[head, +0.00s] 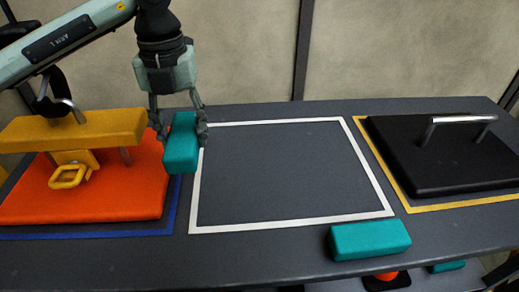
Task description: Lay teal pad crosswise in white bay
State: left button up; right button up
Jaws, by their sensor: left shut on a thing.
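My left gripper (178,135) points down and is shut on a teal pad (182,152). The pad is held with its long side running front to back, at the left edge of the white-outlined bay (290,224). I cannot tell how far above the table it is. The bay's inside is bare. A second teal pad (370,239) lies on the table at the front right, just outside the bay's front line, its long side running left to right. My right gripper is not in view.
Left of the bay, an orange block (90,200) with a yellow bar (80,130) and handles stands in a blue outline. Right of it, a black plate (440,165) with a metal handle sits in a yellow outline. The table's front edge is close to the loose pad.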

pick_arm(q)
jog(key=w+d+f, duration=0.1)
jog(key=d+f, duration=0.1)
jog(key=d, duration=0.1)
jog(key=w+d+f, duration=0.2)
jog(key=d, duration=0.1)
jog(key=w+d+f+b, duration=0.1)
jog(key=w+d+f, duration=0.1)
jog(key=d, duration=0.1)
jog(key=shift+d+f, duration=0.35)
jog(key=shift+w+d+f, duration=0.1)
jog(key=shift+f, duration=0.05)
notch_tip(320, 180, down, 4)
jog(key=shift+r+b, duration=0.1)
jog(key=shift+b, duration=0.9)
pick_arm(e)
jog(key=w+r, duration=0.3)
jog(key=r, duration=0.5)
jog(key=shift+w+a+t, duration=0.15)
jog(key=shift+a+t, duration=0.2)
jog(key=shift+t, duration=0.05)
